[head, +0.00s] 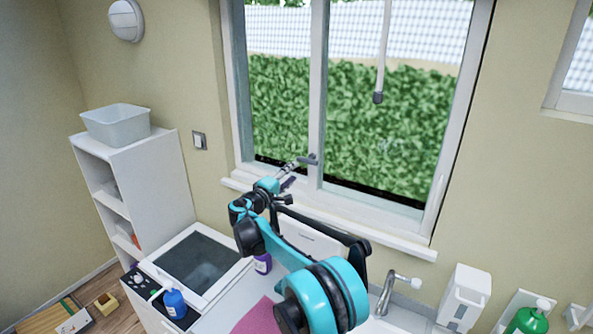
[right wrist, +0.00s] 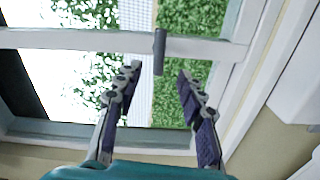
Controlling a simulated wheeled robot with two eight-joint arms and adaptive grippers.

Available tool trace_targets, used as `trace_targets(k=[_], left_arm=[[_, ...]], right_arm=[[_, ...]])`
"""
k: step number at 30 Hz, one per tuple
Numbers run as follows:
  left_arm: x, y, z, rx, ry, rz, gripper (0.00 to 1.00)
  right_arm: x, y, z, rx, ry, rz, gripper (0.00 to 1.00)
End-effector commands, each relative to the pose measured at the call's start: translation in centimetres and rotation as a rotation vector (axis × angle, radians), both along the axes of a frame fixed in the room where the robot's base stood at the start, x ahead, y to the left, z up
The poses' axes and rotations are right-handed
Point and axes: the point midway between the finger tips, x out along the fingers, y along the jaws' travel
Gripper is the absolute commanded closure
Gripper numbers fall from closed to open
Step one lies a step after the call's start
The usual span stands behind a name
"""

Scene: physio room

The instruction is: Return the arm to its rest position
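My right arm, teal and black, rises from the bottom middle of the head view toward the window. Its gripper (head: 294,172) is in front of the window's middle post. In the right wrist view the two dark fingers of my right gripper (right wrist: 158,73) are spread apart with nothing between them. The grey window handle (right wrist: 160,50) shows just past the fingertips, in line with the gap. The handle (head: 311,159) also shows in the head view, close to the fingertips; I cannot tell whether they touch. My left gripper is not in view.
The window (head: 317,90) has a white sill (head: 390,238) below it. A counter with a purple bottle (head: 262,263), a blue bottle (head: 175,303), a tap (head: 386,292) and a white dispenser (head: 464,296) lies beneath. A white shelf (head: 160,175) with a grey bin (head: 116,125) stands left.

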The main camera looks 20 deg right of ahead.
Motion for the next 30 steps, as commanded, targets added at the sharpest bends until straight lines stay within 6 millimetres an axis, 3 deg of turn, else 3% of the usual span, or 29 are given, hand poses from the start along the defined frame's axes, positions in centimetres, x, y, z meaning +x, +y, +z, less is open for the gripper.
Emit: trace_targets(k=[11, 16, 20, 30], left_arm=[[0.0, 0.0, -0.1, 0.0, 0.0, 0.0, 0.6], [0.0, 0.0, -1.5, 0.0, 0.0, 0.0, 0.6], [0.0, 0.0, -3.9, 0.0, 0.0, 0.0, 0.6], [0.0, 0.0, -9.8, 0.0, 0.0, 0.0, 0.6]], right_arm=[[-0.3, 0.2, 0.0, 0.002, 0.001, 0.0, 0.61], [-2.1, -0.7, -1.0, 0.068, 0.016, -0.005, 0.61], [-5.7, -1.8, -3.1, 0.192, 0.044, -0.012, 0.61], [-18.4, -2.5, -10.6, 0.572, 0.112, -0.019, 0.61]])
